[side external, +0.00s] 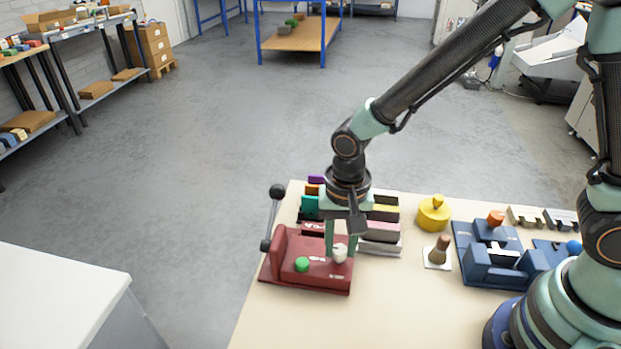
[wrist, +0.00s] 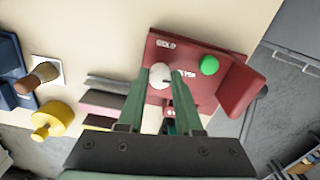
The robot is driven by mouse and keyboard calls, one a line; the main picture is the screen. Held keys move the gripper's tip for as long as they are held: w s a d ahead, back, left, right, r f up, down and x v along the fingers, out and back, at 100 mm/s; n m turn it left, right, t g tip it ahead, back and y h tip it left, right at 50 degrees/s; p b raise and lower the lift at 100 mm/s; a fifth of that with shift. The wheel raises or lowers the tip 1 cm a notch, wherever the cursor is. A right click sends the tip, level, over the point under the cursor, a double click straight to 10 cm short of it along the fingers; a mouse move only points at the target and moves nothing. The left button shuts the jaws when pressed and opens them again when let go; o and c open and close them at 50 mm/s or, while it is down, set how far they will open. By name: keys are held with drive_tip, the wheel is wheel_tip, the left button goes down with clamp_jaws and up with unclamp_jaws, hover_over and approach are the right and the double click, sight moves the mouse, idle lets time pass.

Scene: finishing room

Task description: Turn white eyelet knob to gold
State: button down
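The white eyelet knob (side external: 340,253) sits on the front right part of a dark red machine (side external: 318,278), and it also shows in the wrist view (wrist: 159,73). A "GOLD" label (wrist: 166,44) is on the red plate near the knob; another white label, partly hidden, lies by the knob's other side. The knob's pointing direction cannot be read. My gripper (side external: 340,245) points down with one finger on each side of the knob; the fingertips (wrist: 159,71) are very close to it. Whether they press on it is unclear.
A green button (side external: 302,264) and a black-balled lever (side external: 272,215) are on the red machine. Coloured blocks (side external: 382,228) stand close behind my gripper. A yellow weight (side external: 433,213), a brown-handled stamp (side external: 440,249) and a blue fixture (side external: 500,262) are to the right. The front table (side external: 400,310) is clear.

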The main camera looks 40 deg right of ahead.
drive_tip(key=shift+n, duration=0.4)
drive_tip(key=n, duration=1.2)
drive_tip(key=shift+n, duration=0.4)
drive_tip(key=n, duration=0.4)
drive_tip(key=shift+d, duration=0.1)
drive_tip(key=shift+n, duration=0.3)
drive_tip(key=c, duration=0.6)
unclamp_jaws()
drive_tip(key=shift+o, duration=0.2)
